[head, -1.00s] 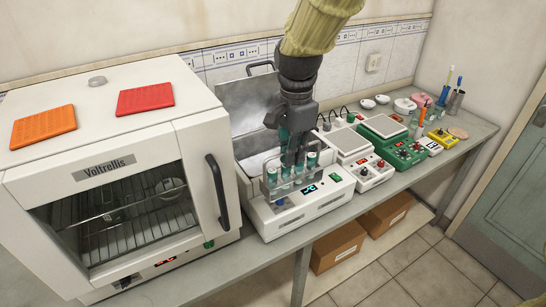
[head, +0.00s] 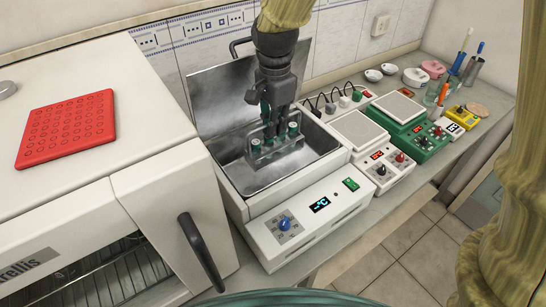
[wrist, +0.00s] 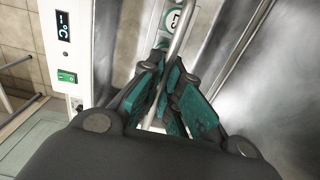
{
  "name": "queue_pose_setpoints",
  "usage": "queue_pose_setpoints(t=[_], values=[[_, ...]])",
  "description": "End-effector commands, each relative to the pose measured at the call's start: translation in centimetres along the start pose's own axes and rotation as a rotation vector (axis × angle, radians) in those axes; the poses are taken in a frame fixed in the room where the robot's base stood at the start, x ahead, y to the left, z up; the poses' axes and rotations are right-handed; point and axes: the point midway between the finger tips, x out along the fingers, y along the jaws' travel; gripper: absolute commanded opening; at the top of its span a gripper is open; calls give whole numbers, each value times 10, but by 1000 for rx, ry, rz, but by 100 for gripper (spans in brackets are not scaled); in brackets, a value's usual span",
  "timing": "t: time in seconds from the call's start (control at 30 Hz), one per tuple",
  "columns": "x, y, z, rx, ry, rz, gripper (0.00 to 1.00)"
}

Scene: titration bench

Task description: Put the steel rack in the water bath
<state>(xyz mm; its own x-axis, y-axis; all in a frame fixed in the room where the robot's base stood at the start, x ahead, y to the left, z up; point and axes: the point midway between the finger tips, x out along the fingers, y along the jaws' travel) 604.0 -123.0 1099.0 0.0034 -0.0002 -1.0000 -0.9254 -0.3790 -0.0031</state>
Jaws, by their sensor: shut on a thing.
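The steel rack (head: 263,158) holds several green-capped tubes and is inside the open water bath (head: 237,174), over or in its steel basin. I cannot tell whether its base touches the basin floor. My gripper (head: 274,118) comes down from above and is shut on the rack's handle. In the wrist view the gripper's green finger pads (wrist: 168,90) close around the thin steel handle bar (wrist: 178,45). The water bath's lid (head: 225,85) stands open at the back. Its front panel shows a blue knob and a lit display.
A white oven (head: 95,175) with a red perforated rack (head: 67,130) on top stands close on the left. Hotplates and a green balance (head: 412,135) stand close on the right. The bath's steel walls surround the rack.

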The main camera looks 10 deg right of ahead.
Motion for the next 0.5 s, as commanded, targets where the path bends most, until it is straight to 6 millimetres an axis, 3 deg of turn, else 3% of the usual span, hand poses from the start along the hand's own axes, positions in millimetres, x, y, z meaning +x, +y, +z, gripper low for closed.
queue_pose_setpoints(t=[0.2,0.5], values=[[31,0,0,-1,-2,3,0],[47,0,0,-1,-1,1,0]])
